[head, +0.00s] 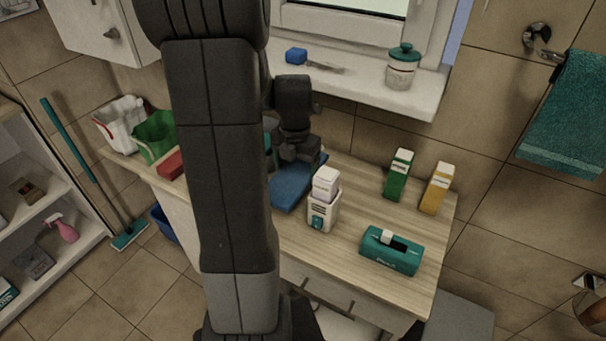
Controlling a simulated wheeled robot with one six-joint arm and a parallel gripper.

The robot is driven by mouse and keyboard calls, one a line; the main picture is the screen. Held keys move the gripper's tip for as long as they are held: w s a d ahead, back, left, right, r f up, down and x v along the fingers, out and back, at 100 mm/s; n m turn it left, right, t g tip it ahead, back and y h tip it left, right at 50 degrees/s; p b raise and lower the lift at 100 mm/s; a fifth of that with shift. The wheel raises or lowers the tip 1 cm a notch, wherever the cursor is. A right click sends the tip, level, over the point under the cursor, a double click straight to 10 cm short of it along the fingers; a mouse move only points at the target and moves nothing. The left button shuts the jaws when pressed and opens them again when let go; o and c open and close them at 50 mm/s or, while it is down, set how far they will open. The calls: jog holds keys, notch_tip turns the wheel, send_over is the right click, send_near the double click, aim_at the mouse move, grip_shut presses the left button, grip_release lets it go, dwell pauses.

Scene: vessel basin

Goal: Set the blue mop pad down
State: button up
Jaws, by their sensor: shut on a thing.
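The blue mop pad (288,194) is a flat blue slab in the middle of the head view, over the wooden counter (340,262). My gripper (302,161) is shut on the pad at its far end. My arm hides the pad's left side, and the fingertips are hard to make out. I cannot tell whether the pad touches the counter. A white container with a teal mark (321,214) stands close to the right of the pad.
Clear counter lies between the white container and teal box.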

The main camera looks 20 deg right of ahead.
aim_at(303, 164)
jog(key=w+d, duration=0.2)
jog(key=d, duration=0.1)
jog(key=shift+w+r+p, duration=0.1)
jog(key=shift+w+p, duration=0.15)
jog(key=shift+p, duration=0.05)
jog(key=f, duration=0.2)
jog(key=shift+s+a+f, duration=0.1)
jog(key=shift+a+f, duration=0.1)
jog(key=shift+f, duration=0.15)
notch_tip(303, 164, down, 4)
jog(key=shift+r, duration=0.2)
jog(key=shift+d+f+p, duration=0.15)
jog(key=shift+f+p, duration=0.25)
jog(key=shift+p, duration=0.1)
